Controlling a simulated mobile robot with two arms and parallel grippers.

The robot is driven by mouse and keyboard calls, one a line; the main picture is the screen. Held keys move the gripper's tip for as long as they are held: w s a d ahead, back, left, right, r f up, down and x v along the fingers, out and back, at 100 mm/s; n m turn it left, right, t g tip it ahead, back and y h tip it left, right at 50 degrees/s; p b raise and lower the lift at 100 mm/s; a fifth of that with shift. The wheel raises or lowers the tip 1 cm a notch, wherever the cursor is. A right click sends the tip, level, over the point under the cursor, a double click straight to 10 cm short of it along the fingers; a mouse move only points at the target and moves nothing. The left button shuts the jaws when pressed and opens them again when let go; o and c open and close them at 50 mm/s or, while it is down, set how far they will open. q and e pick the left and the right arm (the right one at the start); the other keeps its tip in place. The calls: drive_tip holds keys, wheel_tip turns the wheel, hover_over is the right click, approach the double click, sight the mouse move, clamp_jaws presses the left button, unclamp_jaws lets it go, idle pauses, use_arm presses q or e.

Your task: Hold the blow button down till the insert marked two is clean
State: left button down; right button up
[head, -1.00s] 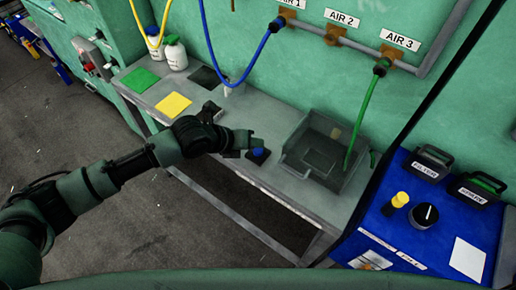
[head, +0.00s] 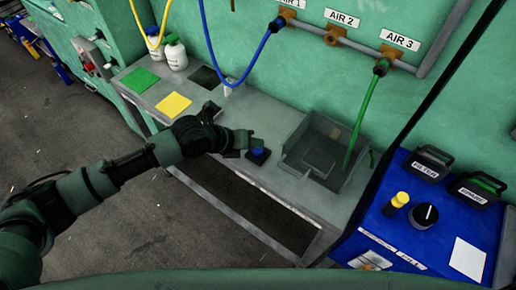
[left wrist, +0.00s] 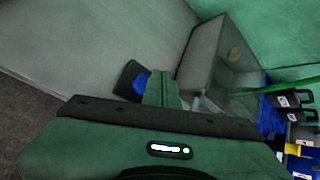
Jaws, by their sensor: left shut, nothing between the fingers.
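The blue blow button (head: 259,153) sits on a dark base on the grey bench, left of the clear-walled box. It also shows in the left wrist view (left wrist: 140,83), partly hidden by my fingers. My left gripper (head: 252,141) is shut and empty, its tips just behind and above the button in the head view; I cannot tell whether they touch it. The closed fingers show in the left wrist view (left wrist: 163,88). My right gripper is out of view.
The clear box (head: 300,165) has a green hose (head: 358,125) running into it from AIR 3. A blue hose hangs behind my gripper. Green and yellow mats (head: 173,104) and white bottles lie left. A blue panel (head: 420,225) stands right.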

sight(256, 152)
use_arm(q)
drive_tip(key=shift+f, duration=0.1)
drive_tip(key=shift+f+b, duration=0.3)
drive_tip(key=shift+f+b, duration=0.45)
drive_tip(key=shift+f, duration=0.2)
idle(0.6)
idle(2.5)
drive_tip(key=shift+r+p, duration=0.85)
drive_tip(key=shift+r, duration=0.2)
wheel_tip(256, 152, up, 5)
drive_tip(key=p, duration=0.4)
